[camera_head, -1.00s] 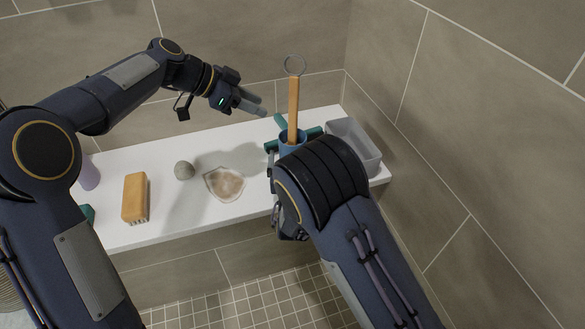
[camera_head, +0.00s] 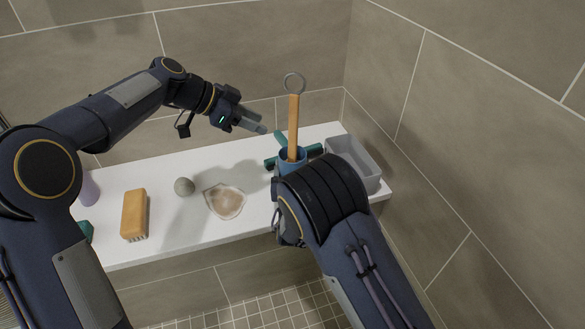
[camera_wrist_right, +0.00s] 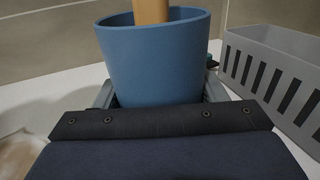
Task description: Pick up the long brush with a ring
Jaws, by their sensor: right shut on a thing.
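The long brush (camera_head: 293,125) has a wooden handle with a metal ring (camera_head: 294,83) at its top. It stands nearly upright in a blue cup (camera_head: 291,157), its lower end hidden inside. The handle also shows in the right wrist view (camera_wrist_right: 150,11). My right gripper (camera_wrist_right: 158,95) is shut on the blue cup (camera_wrist_right: 155,60), with a finger on each side; in the head view my right arm hides part of it. My left gripper (camera_head: 259,122) is in the air to the left of the handle, apart from it; its two fingertips look separated and empty.
The white ledge (camera_head: 165,235) also holds an orange brush (camera_head: 134,214), a grey stone (camera_head: 184,187), a shell-shaped dish (camera_head: 225,201) and a purple bottle (camera_head: 89,191). A grey bin (camera_head: 352,166) stands right of the cup, near the tiled wall (camera_head: 470,150). Teal bars (camera_head: 314,150) lie behind the cup.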

